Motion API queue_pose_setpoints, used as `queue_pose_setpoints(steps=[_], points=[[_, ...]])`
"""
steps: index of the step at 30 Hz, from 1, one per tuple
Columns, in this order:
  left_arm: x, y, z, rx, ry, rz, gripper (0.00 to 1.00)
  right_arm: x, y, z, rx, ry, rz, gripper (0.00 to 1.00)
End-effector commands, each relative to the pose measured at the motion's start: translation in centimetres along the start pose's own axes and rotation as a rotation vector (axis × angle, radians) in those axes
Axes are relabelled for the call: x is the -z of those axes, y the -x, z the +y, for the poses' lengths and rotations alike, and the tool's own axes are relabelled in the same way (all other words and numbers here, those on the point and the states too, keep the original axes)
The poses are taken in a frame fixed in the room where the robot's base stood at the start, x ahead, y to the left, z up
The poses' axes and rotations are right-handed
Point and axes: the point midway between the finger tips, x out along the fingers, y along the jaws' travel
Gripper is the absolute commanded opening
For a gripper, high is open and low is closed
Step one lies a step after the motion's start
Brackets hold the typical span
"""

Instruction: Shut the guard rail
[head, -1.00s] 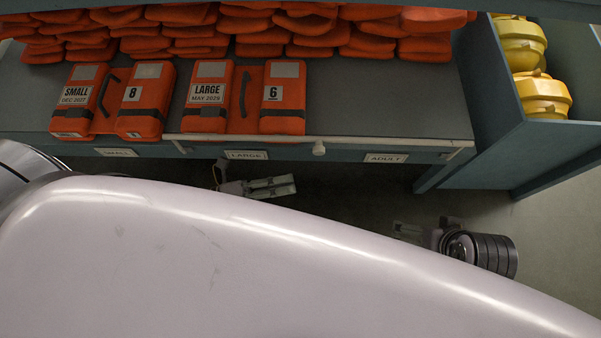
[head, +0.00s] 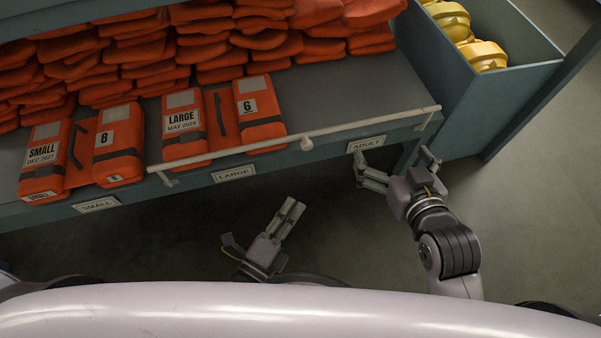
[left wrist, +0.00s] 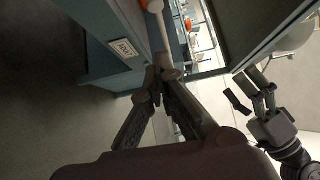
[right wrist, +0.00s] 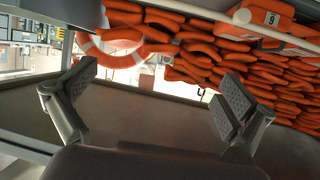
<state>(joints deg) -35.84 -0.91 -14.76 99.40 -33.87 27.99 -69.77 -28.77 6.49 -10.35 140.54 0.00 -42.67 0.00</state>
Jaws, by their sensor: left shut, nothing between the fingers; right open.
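The guard rail (head: 365,127) is a thin cream bar with a round knob (head: 307,143) along the shelf's front edge. It spans from the LARGE pack to the shelf's right end; the front of the SMALL pack is uncovered. It also shows in the left wrist view (left wrist: 160,32) and the right wrist view (right wrist: 285,35). My left gripper (head: 293,208) is shut and empty, below and in front of the LARGE label, apart from the rail. My right gripper (head: 396,166) is open and empty below the rail's right end, near the ADULT label; its fingers (right wrist: 150,100) are spread.
Orange packs marked SMALL (head: 42,158) and LARGE (head: 184,125) stand on the shelf (head: 345,95), with stacked orange vests (head: 120,60) behind. A blue-grey bin (head: 510,85) holding yellow items (head: 484,54) adjoins at right. Floor is clear below the shelf.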

Motion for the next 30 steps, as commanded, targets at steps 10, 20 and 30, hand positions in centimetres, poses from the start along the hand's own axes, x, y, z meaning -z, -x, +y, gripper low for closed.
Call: queue_pose_setpoints(steps=[10,20,30], points=[[0.0,-6.5,0.0,0.007,-0.001,0.003,0.0,4.7,-0.2,-0.7,0.015,-0.002,0.258,1.0],[-1.8,-11.4,0.0,0.004,-0.004,0.005,0.0,9.5,1.2,-1.3,0.031,-0.007,0.521,1.0],[-2.8,-12.4,-0.1,0.002,0.0,0.005,0.0,10.6,1.8,-1.4,0.034,-0.009,0.586,1.0]])
